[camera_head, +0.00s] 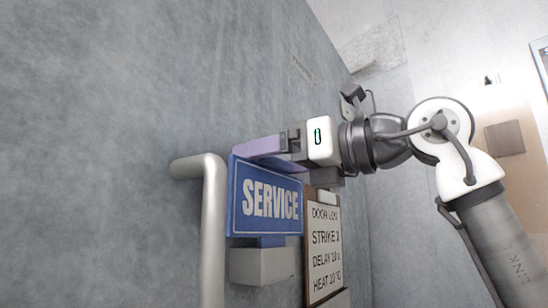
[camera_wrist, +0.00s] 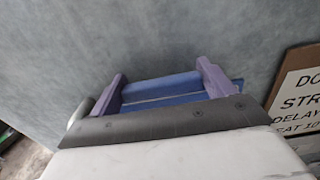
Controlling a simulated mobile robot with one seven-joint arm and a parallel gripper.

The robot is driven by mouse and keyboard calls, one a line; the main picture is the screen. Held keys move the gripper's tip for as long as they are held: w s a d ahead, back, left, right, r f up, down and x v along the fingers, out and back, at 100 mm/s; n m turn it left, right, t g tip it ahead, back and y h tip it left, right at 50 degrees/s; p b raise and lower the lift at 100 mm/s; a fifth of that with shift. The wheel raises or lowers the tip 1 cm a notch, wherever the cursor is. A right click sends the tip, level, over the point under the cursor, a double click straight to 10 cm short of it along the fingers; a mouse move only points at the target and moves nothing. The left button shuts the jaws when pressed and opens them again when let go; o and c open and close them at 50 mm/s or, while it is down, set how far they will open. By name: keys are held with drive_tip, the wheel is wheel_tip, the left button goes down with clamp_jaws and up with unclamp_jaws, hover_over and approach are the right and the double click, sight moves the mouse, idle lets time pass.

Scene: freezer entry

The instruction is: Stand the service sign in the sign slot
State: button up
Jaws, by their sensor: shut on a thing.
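The service sign (camera_head: 268,202) is a blue plate with white letters, upright and slightly tilted in the head view. My gripper (camera_head: 260,147) has purple fingers and is shut on the sign at its top edge. In the wrist view, the sign (camera_wrist: 165,92) shows as a blue strip between the two purple fingers of my gripper (camera_wrist: 163,84). A grey block that looks like the sign slot (camera_head: 262,266) is right below the sign. A narrower blue part of the sign shows just above the block. I cannot tell whether it is inside the slot.
A pale vertical handle bar (camera_head: 212,230) stands close to the sign's left side. A door settings placard (camera_head: 325,245) with black text is close on the right. The grey wall panel (camera_head: 130,90) lies behind and is bare at upper left.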

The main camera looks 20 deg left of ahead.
drive_tip(key=shift+f, duration=0.45)
idle(0.3)
drive_tip(key=o, duration=0.8)
drive_tip(key=b+v, duration=0.3)
drive_tip(key=v, duration=1)
drive_tip(key=shift+s+d, duration=0.1)
drive_tip(key=shift+d, duration=0.3)
